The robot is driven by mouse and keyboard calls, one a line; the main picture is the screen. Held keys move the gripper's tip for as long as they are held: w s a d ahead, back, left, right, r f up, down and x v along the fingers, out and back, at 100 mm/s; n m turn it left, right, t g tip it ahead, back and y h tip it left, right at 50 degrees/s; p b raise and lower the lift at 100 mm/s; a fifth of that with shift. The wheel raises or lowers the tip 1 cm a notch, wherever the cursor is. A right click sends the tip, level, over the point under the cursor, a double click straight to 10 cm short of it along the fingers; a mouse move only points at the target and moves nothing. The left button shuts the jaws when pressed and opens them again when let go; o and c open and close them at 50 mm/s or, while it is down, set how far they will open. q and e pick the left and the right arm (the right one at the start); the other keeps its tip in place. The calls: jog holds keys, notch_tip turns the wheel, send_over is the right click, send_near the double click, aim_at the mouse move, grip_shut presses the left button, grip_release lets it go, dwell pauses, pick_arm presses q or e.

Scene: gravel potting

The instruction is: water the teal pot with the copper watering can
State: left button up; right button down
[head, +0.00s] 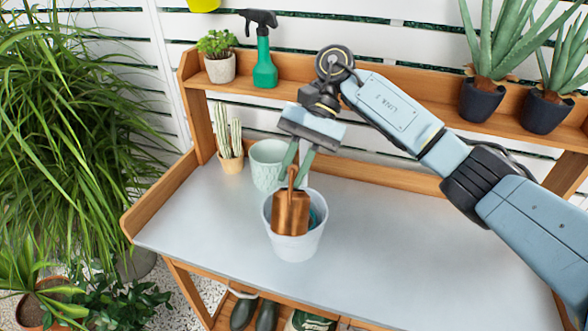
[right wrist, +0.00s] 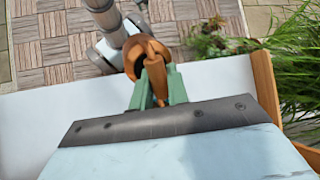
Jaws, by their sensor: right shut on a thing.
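The copper watering can (head: 291,213) hangs roughly upright from my right gripper (head: 297,168), whose green fingers are shut on its handle. In the right wrist view, the can (right wrist: 140,55) shows between the fingers of the gripper (right wrist: 157,85). In the head view the can overlaps the mouth of a whitish bucket (head: 293,246); I cannot tell whether it is inside or above it. A pale teal patterned pot (head: 265,170) stands on the bench behind the bucket, partly hidden by the gripper. My left gripper is not in view.
A potted cactus (head: 231,158) stands left of the teal pot. A small herb pot (head: 220,68), a green spray bottle (head: 264,67) and aloe pots (head: 480,100) line the back shelf. A teal item (head: 319,213) shows inside the bucket. The bench top (head: 420,235) is clear at right.

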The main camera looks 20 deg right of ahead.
jog(key=shift+w+d+r+g, duration=0.1)
jog(key=shift+w+r+g, duration=0.1)
jog(key=shift+g, duration=0.1)
jog(key=shift+b, duration=0.3)
jog(key=shift+w+y, duration=0.15)
jog(key=shift+y, duration=0.15)
dwell(0.5)
